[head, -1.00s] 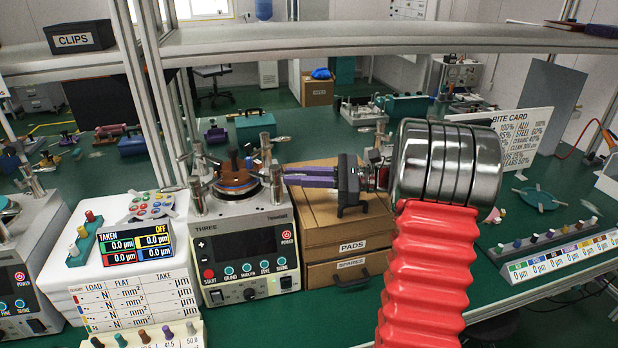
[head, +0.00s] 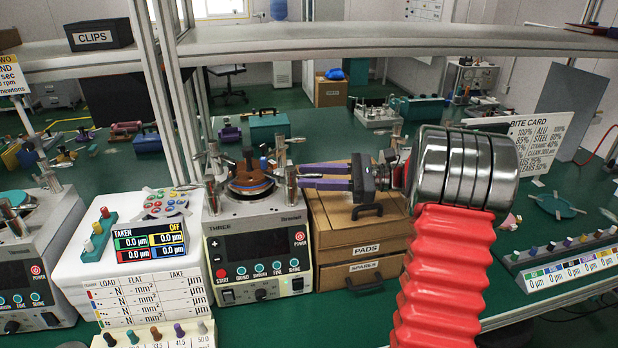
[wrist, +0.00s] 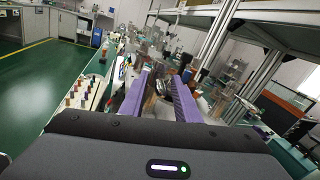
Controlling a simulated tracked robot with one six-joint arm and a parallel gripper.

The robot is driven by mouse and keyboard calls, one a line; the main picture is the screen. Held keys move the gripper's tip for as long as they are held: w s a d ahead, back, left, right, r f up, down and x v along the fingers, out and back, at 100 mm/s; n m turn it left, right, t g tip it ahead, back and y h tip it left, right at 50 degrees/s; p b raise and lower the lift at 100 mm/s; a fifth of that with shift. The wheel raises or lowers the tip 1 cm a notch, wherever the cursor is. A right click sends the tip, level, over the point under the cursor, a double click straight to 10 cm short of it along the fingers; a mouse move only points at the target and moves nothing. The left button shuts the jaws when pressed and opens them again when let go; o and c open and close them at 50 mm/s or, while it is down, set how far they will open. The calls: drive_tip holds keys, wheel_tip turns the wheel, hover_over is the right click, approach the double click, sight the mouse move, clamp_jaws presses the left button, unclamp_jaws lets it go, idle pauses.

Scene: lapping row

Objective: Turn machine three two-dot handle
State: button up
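Machine three (head: 258,235) is a pale box with a dark display, a row of teal buttons and "THREE" on its front. On top is a round plate with a brown piece (head: 250,178). Steel posts with handles stand around it: one at left (head: 212,168), one at right front (head: 290,182) and one behind (head: 281,150). I cannot make out dots on any handle. My gripper (head: 299,177) points left, its two purple fingers apart, with tips at the right front post.
Brown drawers marked PADS and SPARES (head: 362,225) stand right of the machine, under my gripper. A white stand with a TAKEN display (head: 150,241) is at its left. A grey shelf (head: 400,35) runs overhead.

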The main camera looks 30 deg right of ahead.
drive_tip(key=shift+s+d, duration=0.1)
drive_tip(key=shift+d, duration=0.05)
drive_tip(key=v, duration=0.7)
drive_tip(key=shift+d, duration=0.1)
drive_tip(key=shift+s+f, duration=0.1)
idle(0.4)
